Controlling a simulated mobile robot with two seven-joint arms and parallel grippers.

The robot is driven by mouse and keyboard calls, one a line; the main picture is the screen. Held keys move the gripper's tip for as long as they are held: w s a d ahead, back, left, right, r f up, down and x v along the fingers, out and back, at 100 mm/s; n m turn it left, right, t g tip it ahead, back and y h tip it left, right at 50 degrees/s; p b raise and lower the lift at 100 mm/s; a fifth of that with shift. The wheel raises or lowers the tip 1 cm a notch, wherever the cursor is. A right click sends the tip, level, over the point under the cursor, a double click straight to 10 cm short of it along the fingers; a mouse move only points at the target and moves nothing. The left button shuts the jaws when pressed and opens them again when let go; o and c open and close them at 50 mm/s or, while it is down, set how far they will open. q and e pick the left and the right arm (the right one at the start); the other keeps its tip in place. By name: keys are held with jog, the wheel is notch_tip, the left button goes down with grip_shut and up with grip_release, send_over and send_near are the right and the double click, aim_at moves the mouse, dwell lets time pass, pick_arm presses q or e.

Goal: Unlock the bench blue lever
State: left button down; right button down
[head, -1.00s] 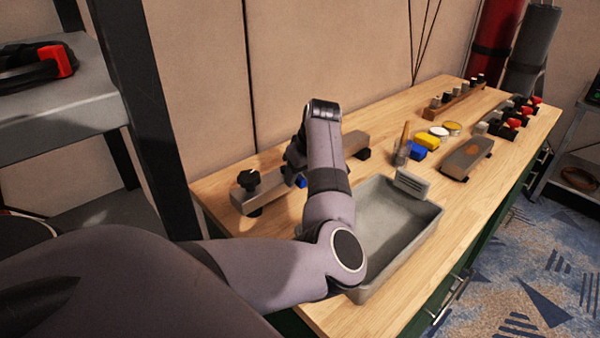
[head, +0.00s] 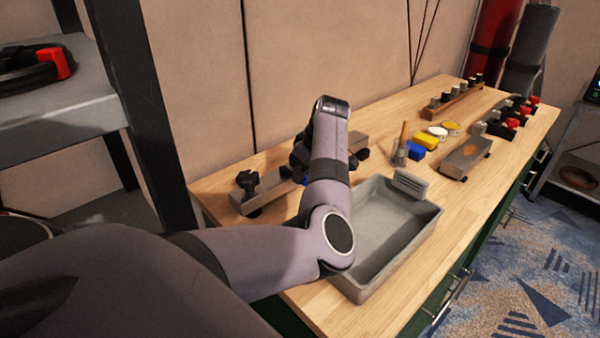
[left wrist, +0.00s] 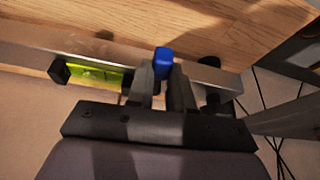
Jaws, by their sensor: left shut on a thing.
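The blue lever (left wrist: 163,58) stands on a long grey metal bar (head: 268,187) at the near left of the wooden bench. In the left wrist view it sits between the two fingertips of my left gripper (left wrist: 162,75), which is shut on it. In the head view my left gripper (head: 303,160) is mostly hidden behind my own wrist, and only a small bit of blue (head: 305,181) shows below it. The bar also shows in the left wrist view (left wrist: 35,59), with a yellow-green strip (left wrist: 97,74) beside the lever. My right gripper is out of view.
Black knobs (head: 247,180) stand at the bar's ends. A grey tray (head: 425,222) lies right of my arm. A dark shelf post (head: 152,110) rises at left.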

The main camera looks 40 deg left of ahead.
pick_arm(q)
jog(key=shift+w+a+n+g+b, duration=0.15)
jog(key=shift+w+n+g+b, duration=0.35)
jog(key=shift+n, duration=0.45)
jog(key=shift+w+a+n+g+b, duration=0.1)
jog(key=shift+w+n+g+b, duration=0.2)
jog(key=shift+w+n, duration=0.5)
jog(key=shift+s+r+n, duration=0.1)
jog(key=shift+n, duration=0.15)
jog(key=c, duration=1)
grip_release()
jog(key=s+v, duration=0.1)
jog(key=v, duration=0.6)
jog(key=shift+w, duration=0.45)
